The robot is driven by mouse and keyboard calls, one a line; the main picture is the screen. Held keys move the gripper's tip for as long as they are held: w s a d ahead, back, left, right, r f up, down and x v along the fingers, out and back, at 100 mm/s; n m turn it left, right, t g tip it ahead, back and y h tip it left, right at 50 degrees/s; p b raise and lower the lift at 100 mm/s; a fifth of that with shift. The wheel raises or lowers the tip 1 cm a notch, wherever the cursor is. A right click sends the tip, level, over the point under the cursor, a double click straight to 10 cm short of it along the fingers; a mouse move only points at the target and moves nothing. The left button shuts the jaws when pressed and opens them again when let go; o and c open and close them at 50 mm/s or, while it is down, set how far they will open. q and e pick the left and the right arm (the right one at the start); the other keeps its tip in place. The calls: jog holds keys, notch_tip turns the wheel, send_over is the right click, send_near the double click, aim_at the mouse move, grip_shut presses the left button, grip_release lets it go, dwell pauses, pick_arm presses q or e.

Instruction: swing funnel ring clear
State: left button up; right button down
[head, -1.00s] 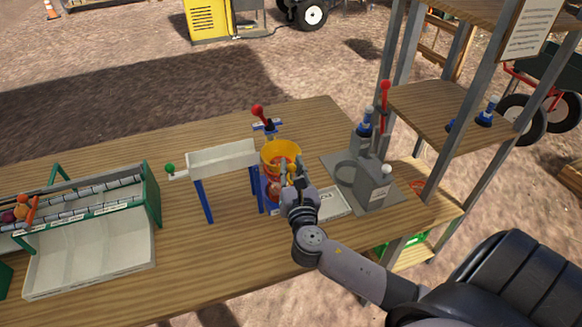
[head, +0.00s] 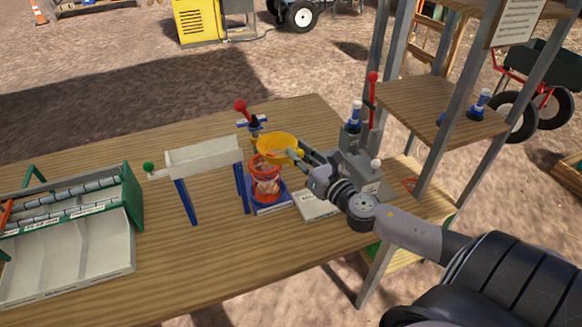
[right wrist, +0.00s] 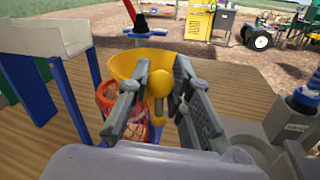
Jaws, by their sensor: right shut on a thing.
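The yellow funnel ring (head: 277,143) sits at the top of the stand, up and to the right of the red net holder (head: 265,172), whose upper opening now partly shows. My right gripper (head: 300,155) is at the funnel's right side, shut on its yellow knob. In the right wrist view the fingers (right wrist: 158,88) stand on both sides of the round knob (right wrist: 158,80), with the funnel's bowl (right wrist: 124,62) behind and to the left. The red net (right wrist: 110,97) hangs lower left, partly hidden by a finger. My left gripper is not in view.
A white chute (head: 204,156) on blue legs stands left of the net holder, and a red-knobbed lever (head: 241,106) behind it. A grey lever fixture (head: 362,172) is close on the right, near the shelf post. A compartment tray (head: 70,255) lies far left.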

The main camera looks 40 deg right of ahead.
jog(key=shift+w+d+r+n+g+y+b, duration=0.1)
jog(key=shift+w+d+n+y+b, duration=0.15)
jog(key=shift+d+n+y+b, duration=0.6)
jog(key=shift+w+d+n+g+y+b, duration=0.15)
jog(key=shift+d+y+b, duration=0.5)
jog(key=shift+b, duration=0.85)
jog(key=shift+w+d+r+n+g+y+b, duration=0.1)
jog(key=shift+w+d+n+y+b, duration=0.3)
jog(key=shift+y+b, duration=0.7)
jog(key=shift+s, duration=0.1)
jog(key=c, duration=1.7)
grip_release()
jog(key=shift+o, duration=1.4)
jog(key=shift+a+f, duration=0.1)
